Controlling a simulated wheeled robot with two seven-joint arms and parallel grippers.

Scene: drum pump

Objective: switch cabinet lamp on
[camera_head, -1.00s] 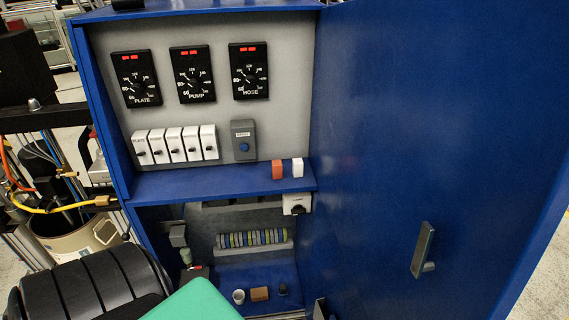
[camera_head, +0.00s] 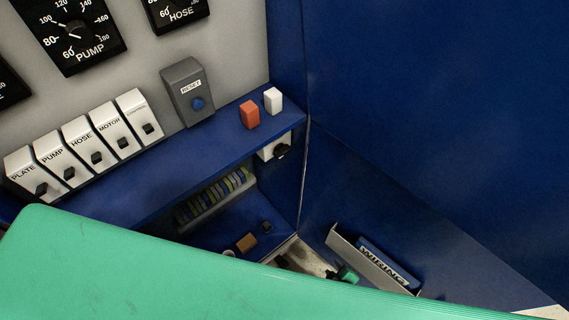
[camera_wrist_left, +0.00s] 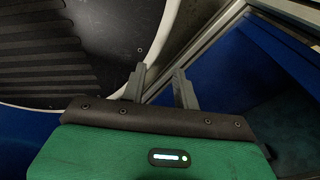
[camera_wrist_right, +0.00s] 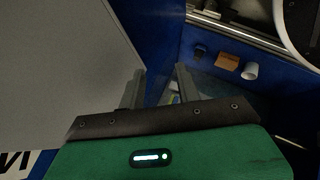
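The blue cabinet (camera_head: 180,165) stands open. A white switch box (camera_head: 278,147) with a dark knob hangs under the front right of its shelf; its label is too small to read, and I cannot tell whether it is the lamp switch or how it is set. My right gripper (camera_head: 325,270) is low by the door, below the box, mostly hidden behind a green surface. In the right wrist view its fingers (camera_wrist_right: 160,80) are apart and empty. My left gripper is hidden in the head view; in the left wrist view its fingers (camera_wrist_left: 158,78) are apart and empty.
A row of white switches (camera_head: 95,150) and a grey reset box (camera_head: 187,90) are on the panel. Orange (camera_head: 249,114) and white (camera_head: 272,100) blocks stand on the shelf. A wiring folder (camera_head: 387,265) sits in a door pocket. A brown block (camera_head: 246,242) lies below.

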